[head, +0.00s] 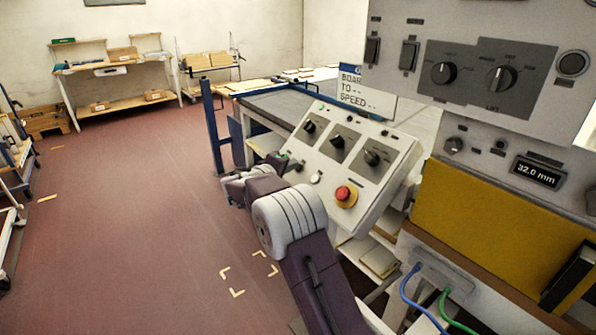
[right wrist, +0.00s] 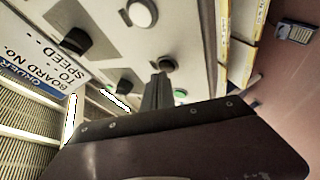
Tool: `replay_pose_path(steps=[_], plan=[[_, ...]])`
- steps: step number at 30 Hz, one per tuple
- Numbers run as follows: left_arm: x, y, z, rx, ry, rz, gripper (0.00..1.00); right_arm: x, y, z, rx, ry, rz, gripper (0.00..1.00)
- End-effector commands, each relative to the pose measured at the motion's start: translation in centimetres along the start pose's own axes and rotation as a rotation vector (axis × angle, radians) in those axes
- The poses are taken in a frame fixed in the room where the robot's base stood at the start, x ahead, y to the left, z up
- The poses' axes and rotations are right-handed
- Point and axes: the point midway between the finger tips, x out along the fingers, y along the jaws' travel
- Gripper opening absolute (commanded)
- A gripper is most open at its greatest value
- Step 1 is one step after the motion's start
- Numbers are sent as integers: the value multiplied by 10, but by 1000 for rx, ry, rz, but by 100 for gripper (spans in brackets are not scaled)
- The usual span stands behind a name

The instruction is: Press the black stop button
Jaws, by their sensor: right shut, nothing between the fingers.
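The black stop button (right wrist: 165,64) shows in the right wrist view as a round dark cap on the pale sloping control panel (head: 377,187). It lies between a green button (right wrist: 180,93) and a white button (right wrist: 140,13). My right gripper (right wrist: 159,78) is shut and empty, its fingertips right beside the black button in that picture. I cannot tell whether they touch it. In the head view my right gripper (head: 288,164) is at the panel's lower left edge, where the fingertips and the black button are hard to tell apart. My left gripper is not in view.
The panel also carries several black knobs (head: 337,141) and a red mushroom button (head: 346,195). The white button also shows in the head view (head: 316,177). A grey cabinet with a yellow panel (head: 490,225) stands at right. The floor at left is mostly free.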

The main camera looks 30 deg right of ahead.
Motion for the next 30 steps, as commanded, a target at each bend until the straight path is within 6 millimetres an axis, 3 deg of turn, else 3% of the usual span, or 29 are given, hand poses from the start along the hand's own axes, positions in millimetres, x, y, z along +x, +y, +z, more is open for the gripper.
replay_pose_path(steps=[30], plan=[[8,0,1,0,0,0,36,5,-2,2,1,1,0,0]])
